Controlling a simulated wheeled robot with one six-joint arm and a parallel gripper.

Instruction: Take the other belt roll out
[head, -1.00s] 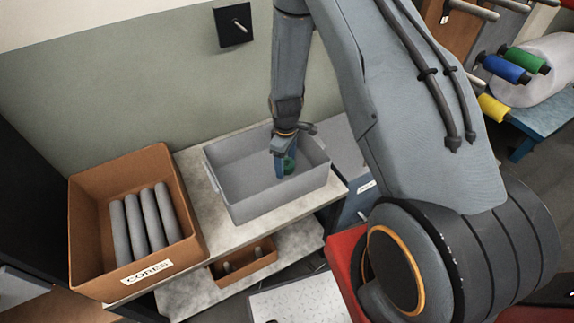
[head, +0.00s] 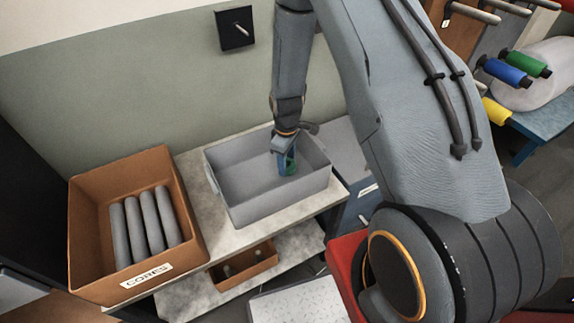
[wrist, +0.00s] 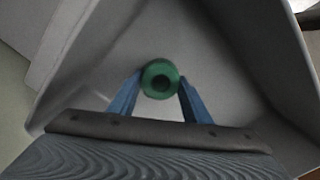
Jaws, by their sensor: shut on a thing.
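A green belt roll (wrist: 160,78) with a dark hole in its middle stands in the grey bin. It also shows in the head view (head: 290,166), partly hidden by my fingers. My gripper (wrist: 157,90) points down into the bin, with its blue fingers on either side of the roll, shut on it. In the head view my gripper (head: 286,160) is inside the bin near its right end. The grey bin (head: 240,208) stands on a pale shelf top. I see no other roll in the bin.
A brown box (head: 88,225) marked CORES holds several grey cores, left of the bin. A smaller brown box (head: 240,277) sits on the lower shelf. Coloured spools (head: 505,70) hang at the far right. The bin walls surround my gripper closely.

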